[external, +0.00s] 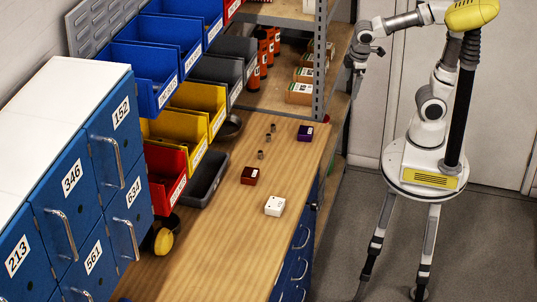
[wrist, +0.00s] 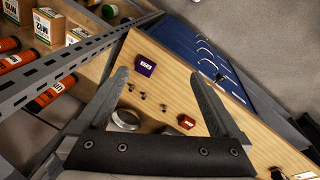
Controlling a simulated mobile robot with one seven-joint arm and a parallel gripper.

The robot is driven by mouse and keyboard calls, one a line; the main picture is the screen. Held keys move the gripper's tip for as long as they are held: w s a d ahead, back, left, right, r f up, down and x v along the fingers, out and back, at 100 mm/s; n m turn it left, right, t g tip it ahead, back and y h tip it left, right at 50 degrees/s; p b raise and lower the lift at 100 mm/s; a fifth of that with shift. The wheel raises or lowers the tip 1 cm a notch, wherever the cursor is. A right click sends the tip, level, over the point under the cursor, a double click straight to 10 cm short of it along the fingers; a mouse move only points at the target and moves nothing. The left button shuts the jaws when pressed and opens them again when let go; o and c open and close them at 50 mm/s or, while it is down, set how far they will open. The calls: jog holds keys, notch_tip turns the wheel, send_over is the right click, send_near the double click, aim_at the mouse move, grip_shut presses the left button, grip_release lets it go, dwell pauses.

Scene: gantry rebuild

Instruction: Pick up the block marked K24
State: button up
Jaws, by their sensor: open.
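Three small blocks lie apart on the wooden bench top (external: 236,215). A purple block (external: 305,133) is near the right edge, a dark red block (external: 249,175) is near the middle, and a white block (external: 275,206) is nearer the front. The wrist view also shows the purple block (wrist: 146,66) and the red block (wrist: 186,122). Labels are too small to read for certain, so I cannot tell which is K24. My gripper (wrist: 160,76) is open and empty, above and apart from the blocks. In the external view it is at the upper right, beside the shelf post.
Several small metal nuts (wrist: 142,97) lie between the purple and red blocks. A metal shelf post (external: 320,60) rises at the bench's far end. Coloured bins (external: 165,165) and blue lockers (external: 75,190) line the left. The front bench top is clear.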

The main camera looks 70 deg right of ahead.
jog(key=w+a+f+n+g+h, duration=0.2)
jog(key=w+a+f+n+h, duration=0.3)
jog(key=w+f+n, duration=0.3)
jog(key=n+t+h+b, duration=0.1)
jog(key=n+t+h, duration=0.1)
jog(key=n+h, duration=0.4)
send_near(306, 131)
jog(key=shift+n+y, duration=0.3)
jog(key=x, duration=0.4)
jog(key=shift+s+d+r, duration=0.1)
jog(key=shift+d+r, duration=0.2)
jog(key=shift+p+x, duration=0.35)
jog(key=shift+x, duration=2.75)
jog(key=shift+a+f, duration=0.1)
grip_shut()
